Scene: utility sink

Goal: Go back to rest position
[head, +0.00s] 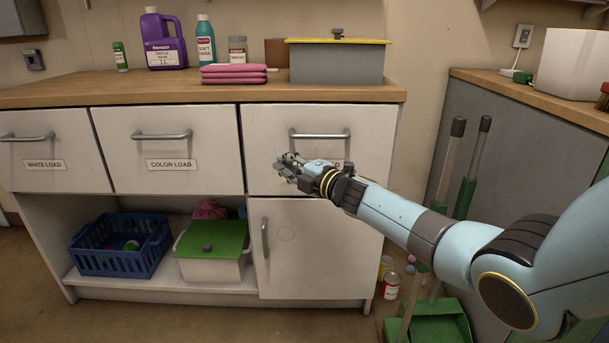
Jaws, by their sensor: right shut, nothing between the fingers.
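My right gripper (289,169) shows in the head view, with its arm coming in from the right. It is shut and empty, in front of the rightmost drawer (270,150), below that drawer's handle (319,136). It partly hides the drawer's label. I cannot tell whether it touches the drawer front. My left gripper is not in view.
Two drawers marked white load (75,145) and color load (210,160) appear closed. The counter (150,92) holds bottles, pink cloths (234,70) and a grey bin (337,65). A blue basket (120,250) sits below. Green-handled tools (466,180) stand right.

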